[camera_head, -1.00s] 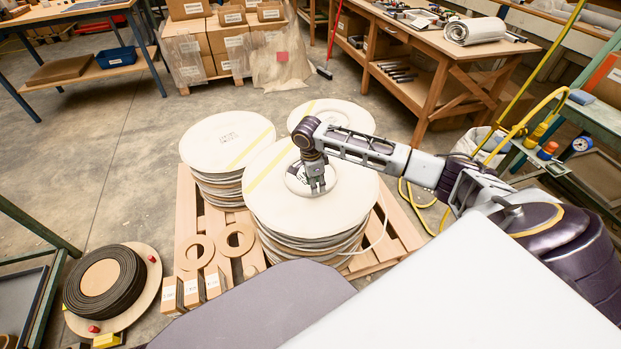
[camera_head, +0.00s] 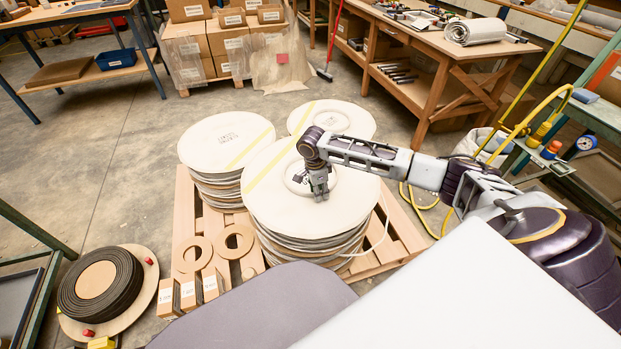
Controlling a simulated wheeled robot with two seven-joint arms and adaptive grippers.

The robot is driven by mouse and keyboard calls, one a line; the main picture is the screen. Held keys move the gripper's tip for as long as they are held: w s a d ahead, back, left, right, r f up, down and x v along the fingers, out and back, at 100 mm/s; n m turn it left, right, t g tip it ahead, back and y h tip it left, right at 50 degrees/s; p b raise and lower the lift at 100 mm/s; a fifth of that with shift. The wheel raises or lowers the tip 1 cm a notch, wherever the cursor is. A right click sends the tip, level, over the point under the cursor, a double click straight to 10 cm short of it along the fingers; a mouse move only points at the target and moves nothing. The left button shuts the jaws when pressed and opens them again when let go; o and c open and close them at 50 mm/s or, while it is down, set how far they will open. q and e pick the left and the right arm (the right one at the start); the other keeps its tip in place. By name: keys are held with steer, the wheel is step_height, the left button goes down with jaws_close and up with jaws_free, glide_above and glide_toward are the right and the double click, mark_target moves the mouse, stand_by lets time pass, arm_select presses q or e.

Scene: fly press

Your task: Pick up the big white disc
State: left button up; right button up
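Three stacks of round white discs stand close together on a wooden pallet (camera_head: 410,238). The big white disc (camera_head: 268,205) lies flat on top of the front stack, the widest one. It has a yellow stripe on its left and a small raised round part at its centre. My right gripper (camera_head: 321,196) points down over the front part of that centre, very near or touching it; the contact and finger gap are too small to make out. My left gripper is out of view.
White discs top the back-left stack (camera_head: 222,138) and the back-right stack (camera_head: 352,112), close to the front one. Cardboard rings (camera_head: 233,241) and small boxes lie at the pallet's left front. A black coil (camera_head: 130,285) is on the floor left. A workbench (camera_head: 432,62) stands behind.

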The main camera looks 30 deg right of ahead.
jaws_close()
stand_by(0.5)
steer(key=shift+r+p, duration=0.35)
steer(key=shift+r, duration=0.35)
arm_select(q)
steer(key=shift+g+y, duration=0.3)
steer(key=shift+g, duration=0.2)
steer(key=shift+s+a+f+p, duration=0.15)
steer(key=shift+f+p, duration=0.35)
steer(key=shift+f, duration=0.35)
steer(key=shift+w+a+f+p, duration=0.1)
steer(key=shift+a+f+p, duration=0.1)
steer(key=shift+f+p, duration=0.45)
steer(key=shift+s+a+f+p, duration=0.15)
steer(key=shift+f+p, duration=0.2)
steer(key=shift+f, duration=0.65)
arm_select(e)
step_height(320, 180, up, 9)
steer(key=shift+f, duration=0.2)
steer(key=shift+w+n, duration=0.1)
steer(key=shift+n, duration=0.2)
